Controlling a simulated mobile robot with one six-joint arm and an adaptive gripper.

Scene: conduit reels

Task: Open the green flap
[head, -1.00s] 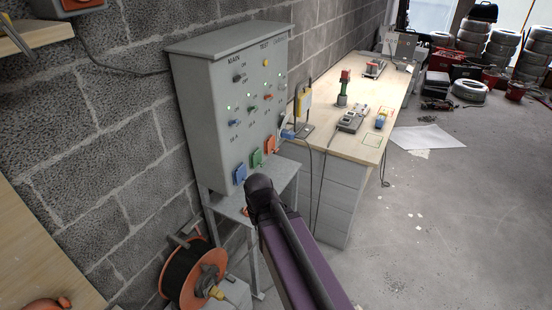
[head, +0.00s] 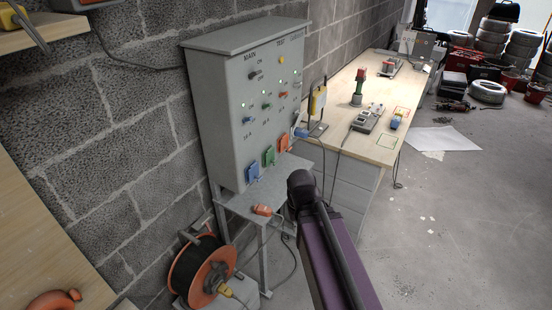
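The green flap (head: 269,156) is on the lower front of the grey electrical panel (head: 228,130), between a blue flap (head: 253,171) and an orange-red flap (head: 283,144). It looks closed over its socket. My purple and black arm rises from the bottom of the head view to the right of the panel, apart from it. My gripper is not visible in the head view.
An orange plug (head: 262,210) with a cable lies on the small stand (head: 240,203) below the panel. An orange cable reel (head: 203,272) stands on the floor at lower left. A wooden workbench (head: 345,141) with tools is behind right.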

